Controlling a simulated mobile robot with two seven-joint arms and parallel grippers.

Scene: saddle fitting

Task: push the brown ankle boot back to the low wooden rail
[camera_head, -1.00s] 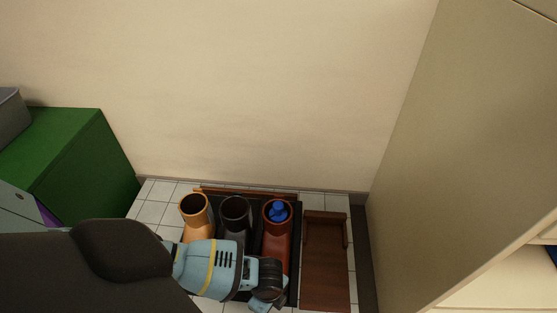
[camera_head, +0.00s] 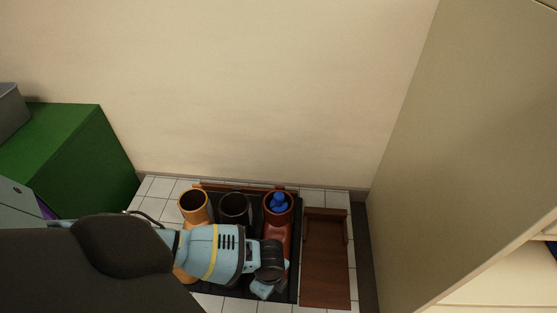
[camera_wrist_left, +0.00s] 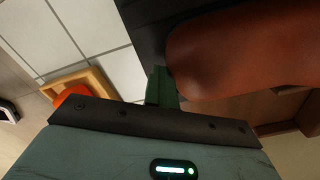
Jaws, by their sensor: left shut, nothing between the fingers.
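The reddish-brown ankle boot (camera_head: 277,226), with a blue object (camera_head: 279,203) in its opening, stands upright at the right of the boot row. Its rim overlaps the low wooden rail (camera_head: 240,190) in the head view; I cannot tell whether they touch. My left gripper (camera_head: 262,291) is shut and empty, low at the boot's toe end. In the left wrist view the shut fingers (camera_wrist_left: 160,84) are right beside the boot's rounded toe (camera_wrist_left: 240,50), seemingly against it. My arm hides part of the boot. My right gripper is not in view.
A tan boot (camera_head: 193,207) and a black boot (camera_head: 235,208) stand to the left on the dark mat (camera_head: 294,270). A brown wooden bench-like piece (camera_head: 325,265) is close on the right. A green box (camera_head: 70,150) stands left. The wall is behind the rail.

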